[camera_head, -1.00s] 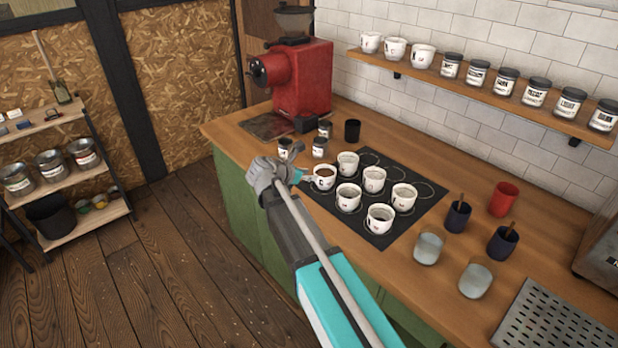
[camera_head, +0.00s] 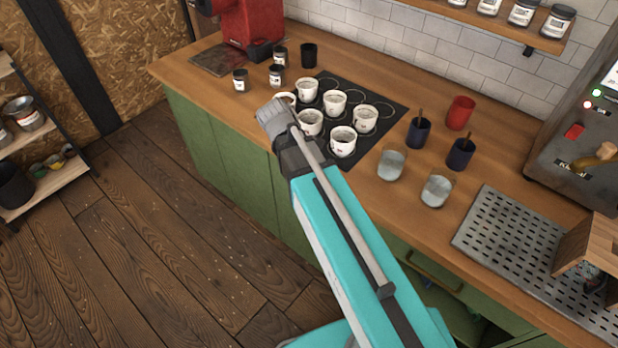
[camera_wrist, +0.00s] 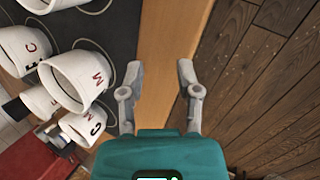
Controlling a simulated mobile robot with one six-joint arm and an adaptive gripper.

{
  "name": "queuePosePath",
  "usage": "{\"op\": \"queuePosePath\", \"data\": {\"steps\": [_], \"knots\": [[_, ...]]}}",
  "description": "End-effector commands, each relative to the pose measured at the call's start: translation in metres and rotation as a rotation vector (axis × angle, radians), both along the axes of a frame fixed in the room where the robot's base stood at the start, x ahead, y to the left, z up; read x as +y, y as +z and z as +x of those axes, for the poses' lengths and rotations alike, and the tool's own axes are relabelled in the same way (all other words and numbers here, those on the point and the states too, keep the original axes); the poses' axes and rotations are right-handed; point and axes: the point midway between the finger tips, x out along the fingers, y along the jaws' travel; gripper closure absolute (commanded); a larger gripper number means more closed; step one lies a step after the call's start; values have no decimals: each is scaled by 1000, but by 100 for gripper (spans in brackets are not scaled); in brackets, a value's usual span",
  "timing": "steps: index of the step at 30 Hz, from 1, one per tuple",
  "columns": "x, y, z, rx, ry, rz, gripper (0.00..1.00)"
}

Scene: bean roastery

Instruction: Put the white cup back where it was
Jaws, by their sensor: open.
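Several white cups stand upright on the black mat (camera_head: 375,146) on the counter; I cannot tell which one the task means. The front-left white cup (camera_head: 287,97) is partly hidden behind my wrist in the head view. In the wrist view a white cup marked M (camera_wrist: 78,80) is nearest my left finger, apart from it, with other white cups beyond. My gripper (camera_wrist: 160,78) is open and empty above the counter's front edge. Its fingers are hidden in the head view. Ring marks on the mat's back side are empty.
Small dark jars (camera_head: 240,80) and a black cup (camera_head: 309,54) stand near the red grinder (camera_head: 252,25). Right of the mat are blue cups with sticks (camera_head: 418,133), a red cup (camera_head: 460,112) and clear glasses (camera_head: 391,164). A perforated metal tray (camera_head: 490,232) lies farther right.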

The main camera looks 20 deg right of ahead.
Motion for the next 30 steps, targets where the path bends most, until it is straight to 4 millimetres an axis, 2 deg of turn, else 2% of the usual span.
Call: {"op": "queuePosePath", "data": {"steps": [1,6,13,19,30], "knots": [[-3,-3,-14,-9,-76,48,56],[-4,-12,-49,-33,-354,212,56],[0,-17,-84,-30,-674,380,56],[5,-17,-96,-21,-804,440,56],[5,-17,-96,-20,-818,445,56]]}}
